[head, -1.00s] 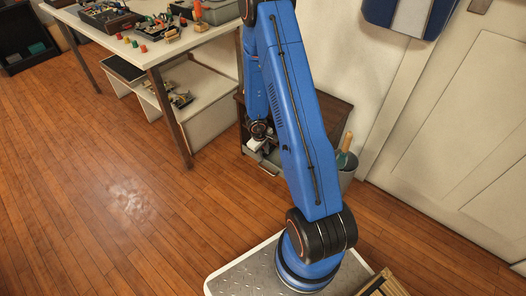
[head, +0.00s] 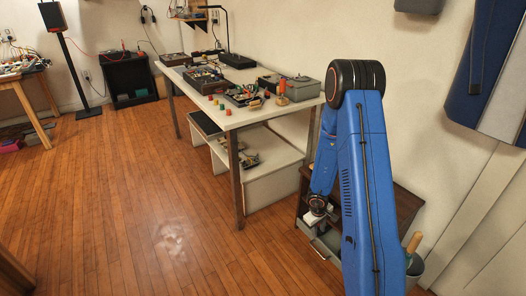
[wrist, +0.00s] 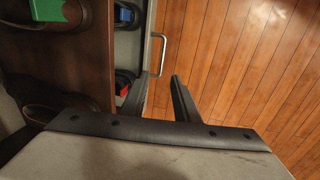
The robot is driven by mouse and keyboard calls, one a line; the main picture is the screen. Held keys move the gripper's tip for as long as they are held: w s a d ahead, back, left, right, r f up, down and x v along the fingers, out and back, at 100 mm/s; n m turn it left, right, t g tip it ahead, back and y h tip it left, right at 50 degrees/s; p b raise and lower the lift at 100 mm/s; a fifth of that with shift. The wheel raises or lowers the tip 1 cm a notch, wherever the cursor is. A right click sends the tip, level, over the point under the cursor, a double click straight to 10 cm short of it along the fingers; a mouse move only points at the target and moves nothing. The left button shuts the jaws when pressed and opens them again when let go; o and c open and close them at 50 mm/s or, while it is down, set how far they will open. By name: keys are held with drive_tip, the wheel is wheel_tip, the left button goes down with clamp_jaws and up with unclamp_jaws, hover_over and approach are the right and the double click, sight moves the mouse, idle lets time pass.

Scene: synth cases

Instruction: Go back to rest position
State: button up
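My gripper (wrist: 157,80) shows two dark fingers with a clear gap between them and nothing held. In the wrist view the fingers are near a metal drawer handle (wrist: 162,55), at the edge of a pulled-out drawer (wrist: 137,50). I cannot tell whether they touch it. In the head view my blue arm reaches down at the right, and its wrist end is low in front of a small dark brown cabinet (head: 404,205). The fingers are too small to read there, and the arm hides part of the cabinet.
A white workbench (head: 232,118) with trays and tools stands left of the arm. A bin (head: 415,268) is beside the cabinet at right. A green item (wrist: 48,10) sits on the cabinet, and dark blue items (wrist: 124,16) lie in the drawer.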

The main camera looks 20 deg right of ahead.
drive_tip(key=w+a+r+t+y, duration=0.1)
drive_tip(key=w+a+r+t, duration=0.2)
drive_tip(key=r, duration=0.6)
drive_tip(key=w+a+r+t+y, duration=0.1)
drive_tip(key=w+a+r, duration=0.35)
drive_tip(key=r, duration=0.45)
drive_tip(key=s+a+r+t+y, duration=0.1)
drive_tip(key=s+a+r, duration=0.25)
drive_tip(key=r, duration=0.35)
drive_tip(key=s+a+r+t+y, duration=0.1)
drive_tip(key=s+a+r+y, duration=0.1)
drive_tip(key=a+r, duration=0.4)
drive_tip(key=s+a+r+g, duration=0.1)
drive_tip(key=s+a+r, duration=0.3)
drive_tip(key=s+r, duration=0.85)
drive_tip(key=s+d+r+m+h, duration=0.1)
drive_tip(key=s+d, duration=0.1)
drive_tip(key=s, duration=0.7)
drive_tip(key=s+d+r+m+h, duration=0.2)
drive_tip(key=s+d, duration=0.1)
drive_tip(key=s, duration=0.6)
drive_tip(key=shift+s+g, duration=0.4)
drive_tip(key=shift+r, duration=0.1)
